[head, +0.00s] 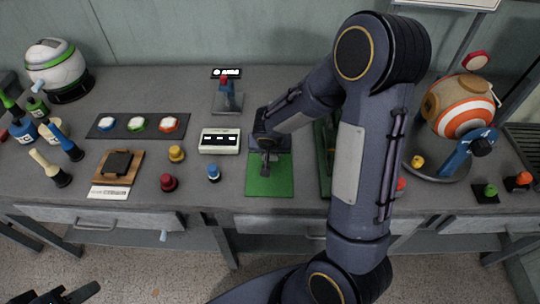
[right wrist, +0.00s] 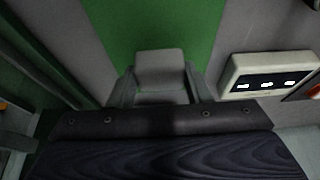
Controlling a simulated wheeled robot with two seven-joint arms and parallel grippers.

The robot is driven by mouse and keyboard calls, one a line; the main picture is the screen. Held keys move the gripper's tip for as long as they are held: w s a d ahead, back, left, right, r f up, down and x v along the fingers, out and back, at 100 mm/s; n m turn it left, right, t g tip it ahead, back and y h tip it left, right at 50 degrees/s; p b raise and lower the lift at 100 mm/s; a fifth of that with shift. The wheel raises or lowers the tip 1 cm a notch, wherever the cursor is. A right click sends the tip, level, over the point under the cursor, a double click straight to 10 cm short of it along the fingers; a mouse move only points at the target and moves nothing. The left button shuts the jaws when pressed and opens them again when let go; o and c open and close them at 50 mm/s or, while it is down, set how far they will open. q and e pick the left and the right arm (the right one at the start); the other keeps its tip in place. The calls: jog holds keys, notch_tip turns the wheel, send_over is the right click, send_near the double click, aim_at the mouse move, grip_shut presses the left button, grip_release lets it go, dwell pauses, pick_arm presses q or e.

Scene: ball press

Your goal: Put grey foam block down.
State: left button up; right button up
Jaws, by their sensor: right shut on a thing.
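The grey foam block (right wrist: 160,68) sits between the fingers of my right gripper (right wrist: 158,86) in the right wrist view. The right gripper is shut on it. In the head view this gripper (head: 267,163) points down at the upper part of the green mat (head: 270,184); the mat also shows in the right wrist view (right wrist: 112,28). I cannot tell whether the block touches the mat. My left gripper (head: 68,294) is at the bottom left edge, partly cut off, in front of the table and far from the block. Its fingers look apart, with nothing between them.
A white box with small displays (head: 220,140) stands left of the mat. A green upright structure (head: 325,165) stands close on its right, partly behind my arm. Yellow (head: 176,154), red (head: 168,182) and blue (head: 214,173) knobs stand farther left. A wooden board (head: 104,170) holds a dark pad.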

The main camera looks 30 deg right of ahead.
jog(key=shift+f, duration=1.3)
jog(key=shift+f+b, duration=0.2)
jog(key=shift+b, duration=0.25)
jog(key=o, duration=1)
jog(key=shift+r, duration=0.1)
